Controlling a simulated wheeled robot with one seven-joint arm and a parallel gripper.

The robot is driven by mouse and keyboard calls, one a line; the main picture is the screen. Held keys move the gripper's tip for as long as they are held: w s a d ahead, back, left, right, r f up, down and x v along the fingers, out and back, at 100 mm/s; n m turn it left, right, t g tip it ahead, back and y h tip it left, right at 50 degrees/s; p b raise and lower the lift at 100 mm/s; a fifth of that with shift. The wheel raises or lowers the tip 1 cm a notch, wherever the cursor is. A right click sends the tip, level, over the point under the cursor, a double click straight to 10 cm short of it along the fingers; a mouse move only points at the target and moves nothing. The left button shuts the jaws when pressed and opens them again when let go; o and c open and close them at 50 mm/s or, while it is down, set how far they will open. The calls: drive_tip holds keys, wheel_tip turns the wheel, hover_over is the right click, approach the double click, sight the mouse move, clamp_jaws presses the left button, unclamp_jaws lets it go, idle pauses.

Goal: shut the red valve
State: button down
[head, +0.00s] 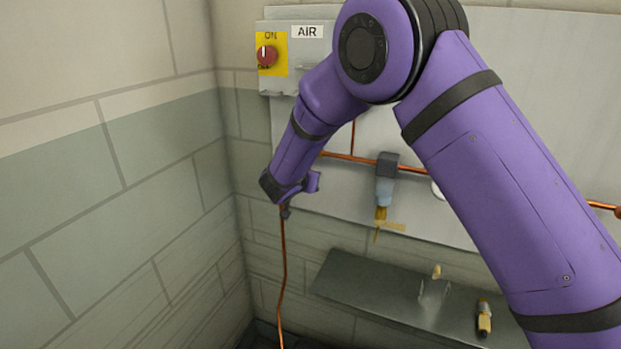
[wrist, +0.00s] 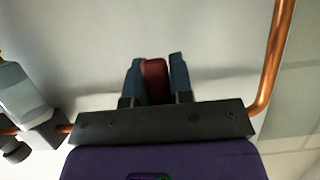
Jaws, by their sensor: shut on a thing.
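The dark red valve handle (wrist: 154,84) shows in the wrist view, set between the two fingers of my gripper (wrist: 156,70). The fingers are shut on it, one on each side, in front of a pale panel. The handle runs upright in this view; its turn relative to the pipe cannot be told. In the head view my gripper (head: 286,211) is mostly hidden at the end of my purple arm, by the panel's lower left edge. The red valve is hidden there behind my arm.
A copper pipe (wrist: 274,62) bends close to the right of my gripper. A filter with a clear bowl (head: 384,192) hangs on the panel. A red rotary switch (head: 267,56) sits on a yellow plate at the upper left. A shelf (head: 352,276) below holds small items.

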drive_tip(key=c, duration=1)
unclamp_jaws()
drive_tip(key=shift+s+a, duration=0.1)
drive_tip(key=v, duration=1)
drive_tip(key=shift+s+r, duration=0.15)
drive_tip(key=shift+s, duration=0.1)
drive_tip(key=shift+a, duration=0.15)
